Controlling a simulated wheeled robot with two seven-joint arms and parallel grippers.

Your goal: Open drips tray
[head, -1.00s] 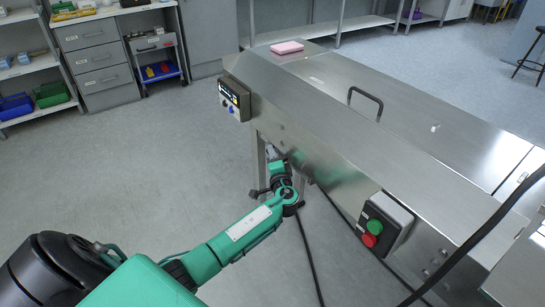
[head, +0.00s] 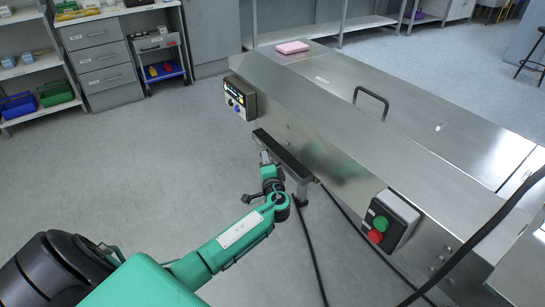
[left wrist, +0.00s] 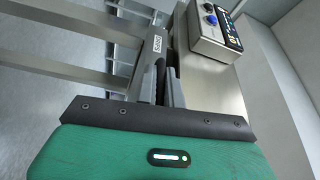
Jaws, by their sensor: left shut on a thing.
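The drips tray (head: 288,157) is a narrow dark tray with a grey metal rim. In the head view it sticks out from under the side of the steel machine, so it stands at least partly open. My left gripper (head: 266,161) is at the tray's outer side, low beside the machine, shut on the tray. In the left wrist view the gripper's fingers (left wrist: 166,82) are close together against metal; the exact contact is hard to make out. My right gripper is not in view.
The steel flow wrapper (head: 340,140) fills the right side. A control panel (head: 240,97) and a green and red button box (head: 389,222) project from its side. Dark cables run down to the floor. The grey floor (head: 150,170) to the left is clear.

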